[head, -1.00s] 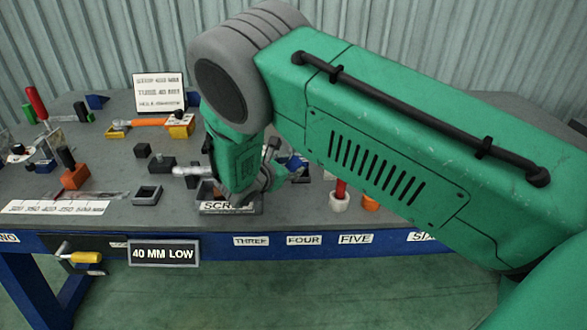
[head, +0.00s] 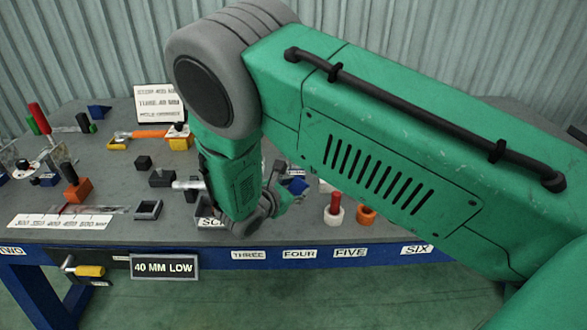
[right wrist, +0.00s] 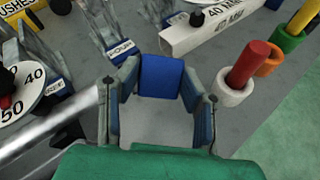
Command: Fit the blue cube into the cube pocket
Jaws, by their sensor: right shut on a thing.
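The blue cube (right wrist: 161,77) sits between the fingertips of my right gripper (right wrist: 160,90) in the right wrist view. The fingers press on its two sides. In the head view a small blue patch of the cube (head: 297,186) shows at the tip of my right gripper (head: 288,192), above the table, right of the tray labelled SCR. A dark, square, open-topped holder (head: 148,209) stands left of that tray and looks like a pocket; I cannot tell whether it is the cube pocket. My left gripper is not in view.
A red peg in a white ring (head: 334,209) and an orange ring (head: 366,215) stand right of my gripper. Left are an orange block (head: 77,190), dark blocks (head: 162,178) and a silver bar (head: 188,184). A sign (head: 160,104) stands behind.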

